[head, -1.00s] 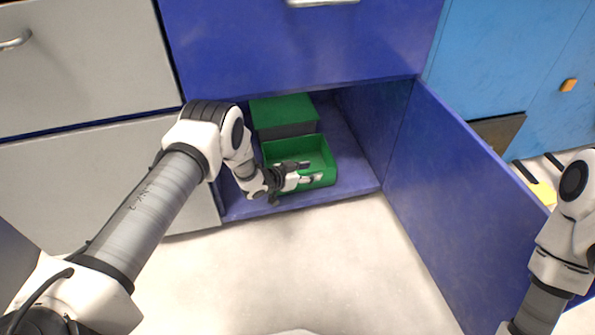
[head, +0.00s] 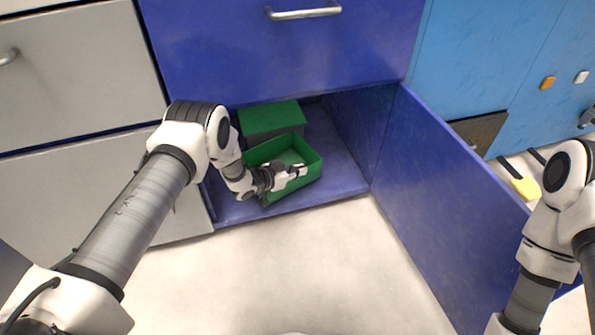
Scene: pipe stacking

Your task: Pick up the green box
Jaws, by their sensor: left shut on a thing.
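An open-topped green box (head: 309,160) stands at the front of the blue cabinet's lower compartment, turned a little. My left gripper (head: 295,172) is at the box's near side and shut on its near wall. The fingers hide part of that wall. A second green-topped box (head: 270,115) with grey sides sits behind it, further inside the compartment. My right gripper is not in view; only part of my right arm shows at the right edge.
The blue cabinet door (head: 440,190) stands open to the right of the compartment. Grey drawers (head: 80,70) are at the left. A light blue cabinet (head: 490,60) is behind the door. The pale floor (head: 300,270) in front is clear.

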